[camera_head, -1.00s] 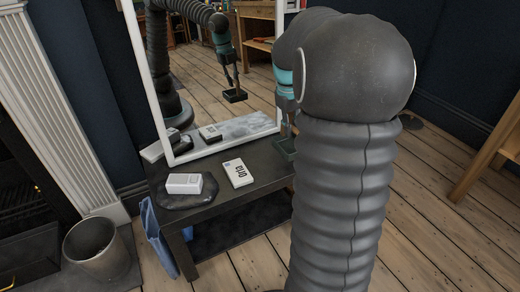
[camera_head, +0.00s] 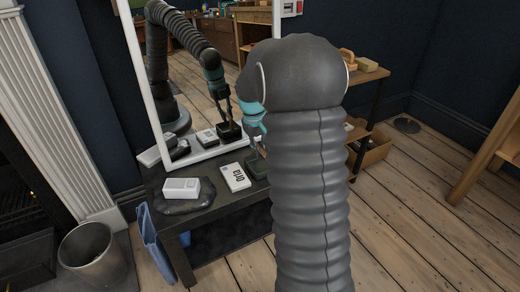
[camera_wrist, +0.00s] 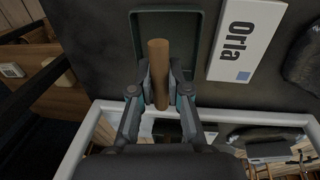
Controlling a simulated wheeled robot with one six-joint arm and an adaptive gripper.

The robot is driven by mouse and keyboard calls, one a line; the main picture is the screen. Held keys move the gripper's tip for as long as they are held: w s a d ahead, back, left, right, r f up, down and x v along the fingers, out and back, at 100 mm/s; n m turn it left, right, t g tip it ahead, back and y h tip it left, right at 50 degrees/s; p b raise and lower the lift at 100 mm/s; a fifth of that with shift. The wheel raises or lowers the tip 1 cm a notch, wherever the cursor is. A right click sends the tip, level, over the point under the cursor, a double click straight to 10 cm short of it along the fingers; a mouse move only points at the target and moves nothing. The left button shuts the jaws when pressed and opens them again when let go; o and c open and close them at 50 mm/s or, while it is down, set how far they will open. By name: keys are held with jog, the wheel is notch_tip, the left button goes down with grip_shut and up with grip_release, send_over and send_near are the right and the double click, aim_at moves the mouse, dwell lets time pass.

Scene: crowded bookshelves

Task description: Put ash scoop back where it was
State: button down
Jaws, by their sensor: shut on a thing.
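The ash scoop has a dark green pan (camera_head: 257,168) and a wooden handle (camera_wrist: 159,62). My gripper (camera_wrist: 159,88) is shut on the handle, one finger on each side, and the pan lies beyond it in the wrist view. In the head view my gripper (camera_head: 259,149) is right above the scoop, at the dark table's (camera_head: 215,212) right end, partly hidden by my arm. The scoop is low over or on the tabletop; I cannot tell whether it touches.
A white box lettered "Orla" (camera_head: 236,177) lies just left of the scoop. A white device (camera_head: 181,188) sits on a black slab further left. A white-framed mirror (camera_head: 137,78) stands at the table's back, close to my gripper. A metal bin (camera_head: 93,254) stands on the floor.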

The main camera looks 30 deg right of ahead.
jog(key=shift+f, duration=0.15)
jog(key=c, duration=1.1)
grip_release()
jog(key=shift+c, duration=0.2)
notch_tip(320, 180, up, 12)
jog(key=a+p, duration=0.1)
jog(key=a, duration=0.1)
jog(key=s+a+r+t, duration=0.1)
jog(key=s+a+r, duration=0.4)
jog(key=s, duration=0.2)
jog(key=s+a+f+t, duration=0.1)
jog(key=s+a, duration=0.3)
jog(key=s, duration=0.6)
jog(key=s+a+f+t+y, duration=0.1)
jog(key=s+a+t, duration=0.2)
jog(key=s, duration=0.8)
jog(key=shift+s+a+f+t+y, duration=0.3)
jog(key=shift+a+f, duration=0.1)
jog(key=shift+a, duration=0.85)
